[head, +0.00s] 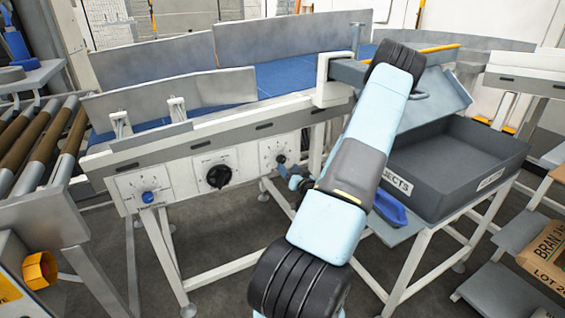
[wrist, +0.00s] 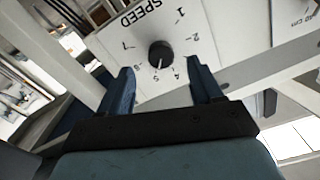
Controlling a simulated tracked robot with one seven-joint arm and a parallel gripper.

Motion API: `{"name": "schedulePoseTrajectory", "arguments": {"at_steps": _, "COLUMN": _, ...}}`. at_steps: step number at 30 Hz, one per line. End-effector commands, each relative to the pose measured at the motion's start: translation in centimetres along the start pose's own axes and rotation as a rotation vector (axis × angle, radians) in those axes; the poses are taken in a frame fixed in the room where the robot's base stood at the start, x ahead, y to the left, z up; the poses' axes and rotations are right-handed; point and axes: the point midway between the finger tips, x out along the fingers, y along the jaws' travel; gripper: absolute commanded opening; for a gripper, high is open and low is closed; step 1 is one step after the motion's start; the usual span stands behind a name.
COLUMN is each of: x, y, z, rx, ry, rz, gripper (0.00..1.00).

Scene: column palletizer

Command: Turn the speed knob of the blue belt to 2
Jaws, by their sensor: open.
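The blue belt (head: 285,75) runs behind a grey side rail in the head view. Its front panel carries a small black knob (head: 281,159) on a white dial plate at the right. In the wrist view the black speed knob (wrist: 160,54) sits on a white plate marked SPEED, with numbers around it. Its white pointer line points down in that picture; the exact setting is hard to read. My gripper (wrist: 160,72) is open, with its two blue fingertips on either side below the knob and apart from it. In the head view my gripper (head: 296,184) is beside the right dial.
A blue knob (head: 148,197) and a large black rotary switch (head: 218,176) are further left on the panel. A grey rejects bin (head: 450,180) stands on a table at the right. A roller conveyor (head: 40,145) is at the far left.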

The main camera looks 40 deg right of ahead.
Motion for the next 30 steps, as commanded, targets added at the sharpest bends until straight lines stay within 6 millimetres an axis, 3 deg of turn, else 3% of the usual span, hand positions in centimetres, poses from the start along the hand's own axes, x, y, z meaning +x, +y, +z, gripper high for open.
{"name": "schedulePoseTrajectory", "arguments": {"at_steps": 6, "x": 3.7, "y": -0.1, "z": 0.0, "rx": 0.0, "ry": 0.0, "rz": -0.001, "gripper": 0.65}}
{"name": "schedulePoseTrajectory", "arguments": {"at_steps": 12, "x": 6.0, "y": 0.0, "z": 0.0, "rx": 0.001, "ry": 0.0, "rz": 0.0, "gripper": 0.65}}
{"name": "schedulePoseTrajectory", "arguments": {"at_steps": 25, "x": 6.7, "y": 0.0, "z": 0.0, "rx": 0.001, "ry": -0.001, "rz": 0.0, "gripper": 0.65}}
{"name": "schedulePoseTrajectory", "arguments": {"at_steps": 30, "x": 6.7, "y": 0.0, "z": 0.0, "rx": 0.0, "ry": -0.001, "rz": 0.001, "gripper": 0.5}}
